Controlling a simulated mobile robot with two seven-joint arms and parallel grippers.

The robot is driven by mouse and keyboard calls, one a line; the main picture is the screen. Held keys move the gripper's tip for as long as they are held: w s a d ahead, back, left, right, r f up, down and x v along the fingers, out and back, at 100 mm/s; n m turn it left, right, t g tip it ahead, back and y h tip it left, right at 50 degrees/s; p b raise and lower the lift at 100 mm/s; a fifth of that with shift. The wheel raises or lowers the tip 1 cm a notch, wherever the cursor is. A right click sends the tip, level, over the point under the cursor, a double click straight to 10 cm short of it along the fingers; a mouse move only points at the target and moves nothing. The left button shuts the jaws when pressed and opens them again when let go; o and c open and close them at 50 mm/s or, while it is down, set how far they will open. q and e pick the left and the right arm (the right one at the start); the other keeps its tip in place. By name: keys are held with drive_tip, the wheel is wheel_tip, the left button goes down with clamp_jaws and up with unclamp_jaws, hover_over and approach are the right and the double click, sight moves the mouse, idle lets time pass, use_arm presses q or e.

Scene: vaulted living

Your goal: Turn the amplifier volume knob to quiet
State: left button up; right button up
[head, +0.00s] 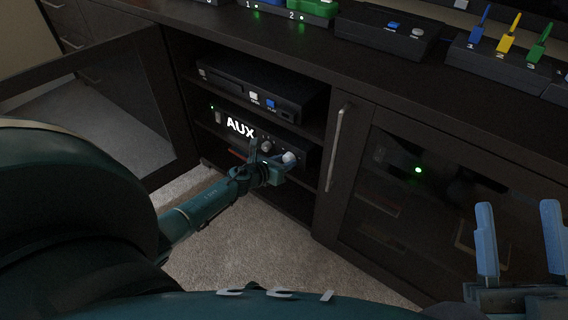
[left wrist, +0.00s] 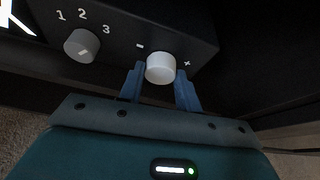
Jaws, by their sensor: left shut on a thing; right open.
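The amplifier (head: 278,137) sits on a shelf in the open cabinet, its display lit with "AUX". The volume knob (left wrist: 160,68) is a pale round knob between a minus mark on its left and a plus mark on its right. It also shows in the head view (head: 289,157). My left gripper (left wrist: 159,75) reaches in from the front and is shut on this knob, one blue finger on each side. I cannot clearly make out the knob's pointer. My right gripper (head: 517,210) is open and empty at the lower right, well away from the amplifier.
A grey selector knob (left wrist: 82,46) marked 1, 2, 3 is left of the volume knob. A player (head: 260,85) sits on the shelf above. The open glass door (head: 100,110) stands left of my left arm; a closed door (head: 420,210) is on the right.

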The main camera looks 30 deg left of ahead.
use_arm(q)
drive_tip(key=shift+a+f+n+h+b, duration=0.2)
drive_tip(key=shift+n+h+b, duration=0.25)
drive_tip(key=shift+n, duration=0.15)
drive_tip(key=shift+n+h+b, duration=0.25)
drive_tip(key=shift+n+b, duration=0.05)
drive_tip(key=shift+n+h+b, duration=0.5)
drive_tip(key=shift+n+h, duration=0.1)
drive_tip(key=shift+n, duration=0.4)
drive_tip(key=n+h, duration=0.1)
drive_tip(key=n, duration=0.1)
drive_tip(key=shift+a+n+t+h, duration=0.1)
drive_tip(key=shift+n+t+h, duration=0.2)
drive_tip(key=shift+t, duration=0.1)
drive_tip(key=n+t+h, duration=0.1)
drive_tip(key=n, duration=0.3)
drive_tip(key=shift+f+h, duration=0.1)
drive_tip(key=shift+h, duration=0.3)
use_arm(e)
drive_tip(key=r+n+y, duration=0.2)
drive_tip(key=n+y, duration=0.1)
drive_tip(key=r+n+y, duration=0.1)
drive_tip(key=r+y, duration=0.1)
drive_tip(key=shift+s+d+n+g, duration=0.15)
drive_tip(key=shift+s+n+g, duration=0.15)
drive_tip(key=shift+s+n, duration=0.1)
use_arm(q)
drive_tip(key=shift+n, duration=0.3)
drive_tip(key=o, duration=0.7)
